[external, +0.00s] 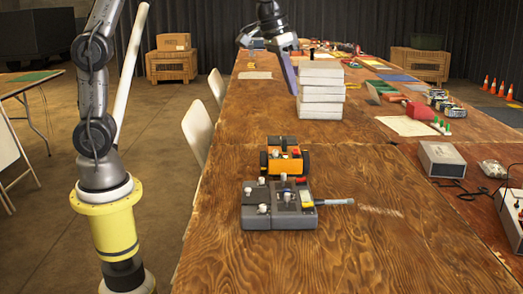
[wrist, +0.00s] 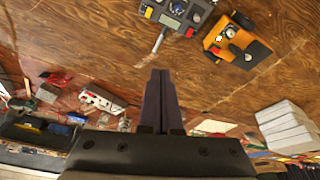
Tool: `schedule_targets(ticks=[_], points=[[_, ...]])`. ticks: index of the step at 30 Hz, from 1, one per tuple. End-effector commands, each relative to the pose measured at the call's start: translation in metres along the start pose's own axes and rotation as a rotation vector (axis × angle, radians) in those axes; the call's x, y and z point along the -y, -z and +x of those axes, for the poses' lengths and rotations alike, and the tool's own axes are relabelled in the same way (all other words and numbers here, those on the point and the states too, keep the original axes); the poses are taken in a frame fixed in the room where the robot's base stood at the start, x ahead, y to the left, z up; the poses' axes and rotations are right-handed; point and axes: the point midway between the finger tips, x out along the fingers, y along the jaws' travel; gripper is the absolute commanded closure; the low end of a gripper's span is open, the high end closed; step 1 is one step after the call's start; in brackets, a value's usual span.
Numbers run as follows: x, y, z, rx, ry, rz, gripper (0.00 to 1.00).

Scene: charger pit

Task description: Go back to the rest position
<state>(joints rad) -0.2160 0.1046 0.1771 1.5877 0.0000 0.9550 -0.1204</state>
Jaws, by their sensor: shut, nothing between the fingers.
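My gripper (external: 291,88) hangs high over the table, in front of the left side of the stack of white blocks in the external view. Its two dark fingers are together and empty, as they also show in the wrist view (wrist: 158,74). The grey box with knobs (external: 256,216) stands on the wooden table near the front, well apart from my gripper. It shows at the top of the wrist view (wrist: 193,14). An orange and black device (external: 289,166) stands just behind it, also in the wrist view (wrist: 226,32).
A stack of white blocks (external: 320,90) stands on the wooden table (external: 370,250). A grey pen-like piece (external: 333,202) sticks out right of the grey box. A grey power box (external: 441,160) and cables are at the right. The table's front is clear.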

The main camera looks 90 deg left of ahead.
Motion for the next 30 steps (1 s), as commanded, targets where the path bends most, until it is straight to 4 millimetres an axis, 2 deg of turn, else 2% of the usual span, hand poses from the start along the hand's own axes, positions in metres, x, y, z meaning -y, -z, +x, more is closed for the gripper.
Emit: schedule_targets(ticks=[1, 6, 9, 12, 16, 18, 21, 25, 30], points=[[-0.008, -0.015, -0.025, -0.033, -0.011, 0.025, 1.0], [-0.022, -0.071, -0.08, -0.114, -0.044, 0.097, 1.0], [-0.025, -0.11, -0.103, -0.157, -0.063, 0.141, 1.0], [-0.025, -0.152, -0.116, -0.192, -0.082, 0.184, 1.0], [-0.019, -0.207, -0.119, -0.225, -0.102, 0.239, 1.0], [-0.014, -0.234, -0.114, -0.232, -0.108, 0.263, 1.0], [-0.007, -0.263, -0.1, -0.221, -0.109, 0.289, 1.0], [-0.002, -0.282, -0.082, -0.177, -0.099, 0.304, 1.0], [-0.001, -0.285, -0.078, -0.168, -0.096, 0.321, 1.0]])
